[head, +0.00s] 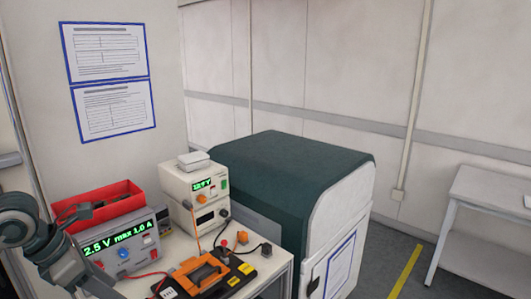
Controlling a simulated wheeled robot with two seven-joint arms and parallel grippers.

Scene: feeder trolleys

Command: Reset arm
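A grey jointed arm of mine (63,264) comes in at the lower left. It runs down to the right and leaves through the bottom edge, in front of the bench equipment. I see no clear gripper on it, so what it holds, if anything, is hidden. My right arm and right gripper do not show.
A bench (282,272) carries a power supply (122,250) with a green display, a red bin (98,197), stacked cream instruments (200,187) and an orange-framed device (203,272). A dark-topped cabinet (282,166) stands right of it. Floor (388,245) shows before a white table (492,187).

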